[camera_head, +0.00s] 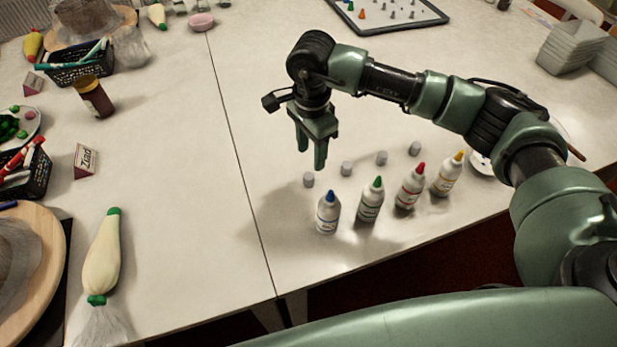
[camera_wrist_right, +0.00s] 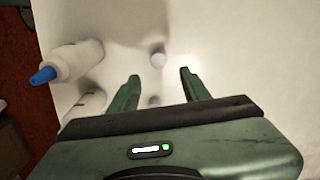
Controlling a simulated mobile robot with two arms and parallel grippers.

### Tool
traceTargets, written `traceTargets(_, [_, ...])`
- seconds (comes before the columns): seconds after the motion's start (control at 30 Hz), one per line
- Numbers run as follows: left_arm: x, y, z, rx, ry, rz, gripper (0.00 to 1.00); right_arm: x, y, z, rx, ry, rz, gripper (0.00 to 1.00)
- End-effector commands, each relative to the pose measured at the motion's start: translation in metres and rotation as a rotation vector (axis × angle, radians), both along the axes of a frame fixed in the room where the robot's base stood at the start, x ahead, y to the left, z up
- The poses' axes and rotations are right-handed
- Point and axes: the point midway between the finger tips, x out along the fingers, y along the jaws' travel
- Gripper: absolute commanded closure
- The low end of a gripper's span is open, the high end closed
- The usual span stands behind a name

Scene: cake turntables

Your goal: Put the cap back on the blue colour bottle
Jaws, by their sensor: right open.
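The blue colour bottle (camera_head: 328,212), white with a blue pointed nozzle, stands upright near the table's front edge. It shows at the left of the right wrist view (camera_wrist_right: 75,62). A small grey cap (camera_head: 308,180) lies on the table just behind it. In the right wrist view a pale round cap (camera_wrist_right: 158,60) lies beyond and between the fingertips. My left gripper is not in view.
Green (camera_head: 370,200), red (camera_head: 410,187) and yellow (camera_head: 447,174) nozzle bottles stand in a row to the right, with grey caps (camera_head: 346,169) behind them. A piping bag (camera_head: 103,255) lies at left. The table's middle is free.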

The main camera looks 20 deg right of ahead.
Motion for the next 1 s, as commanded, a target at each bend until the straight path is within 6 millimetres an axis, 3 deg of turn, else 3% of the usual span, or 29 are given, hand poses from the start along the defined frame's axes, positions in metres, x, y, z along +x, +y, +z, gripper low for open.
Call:
traceTargets(0.17, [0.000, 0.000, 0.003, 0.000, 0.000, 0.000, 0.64, -0.001, 0.000, -0.019, 0.000, 0.003, 0.001, 0.53])
traceTargets(0.47, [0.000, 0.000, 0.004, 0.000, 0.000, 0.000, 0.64, -0.001, 0.001, -0.021, -0.002, 0.002, 0.001, 0.53])
traceTargets(0.8, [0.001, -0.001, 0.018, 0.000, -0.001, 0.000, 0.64, -0.003, 0.004, -0.066, 0.000, 0.003, 0.000, 0.53])
traceTargets(1.0, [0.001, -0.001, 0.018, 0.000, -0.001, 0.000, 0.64, -0.002, 0.004, -0.072, -0.001, 0.000, 0.001, 0.53])
